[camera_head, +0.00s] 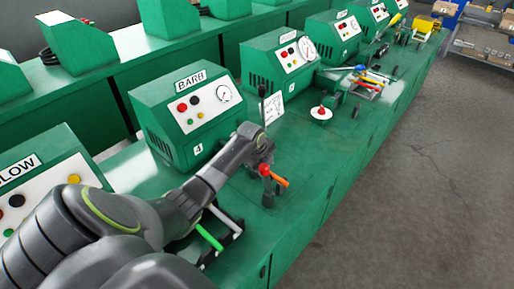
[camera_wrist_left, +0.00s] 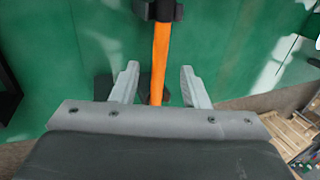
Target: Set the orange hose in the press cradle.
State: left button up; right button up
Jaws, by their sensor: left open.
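The orange hose (camera_head: 281,180) shows as a short piece beside a red-knobbed post (camera_head: 265,170) on the green bench. In the left wrist view the orange hose (camera_wrist_left: 160,62) runs lengthwise between the two fingers of my left gripper (camera_wrist_left: 161,86), with gaps on both sides. A black fitting (camera_wrist_left: 158,10) is around or over the hose's far end; I cannot tell whether it is the press cradle. My left gripper is open, and in the head view it is hard to make out at the end of my arm above the post.
The green BARB press (camera_head: 188,110) stands behind my arm. A rack with a green hose (camera_head: 209,238) lies under my forearm. A white round plate with a red knob (camera_head: 321,113) and a rack of coloured hoses (camera_head: 366,82) are farther along. The bench right of the post is clear.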

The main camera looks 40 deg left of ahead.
pick_arm(q)
jog(key=b+v, duration=0.1)
jog(key=v, duration=1.3)
jog(key=shift+b, duration=0.3)
jog(key=shift+a+r, duration=0.1)
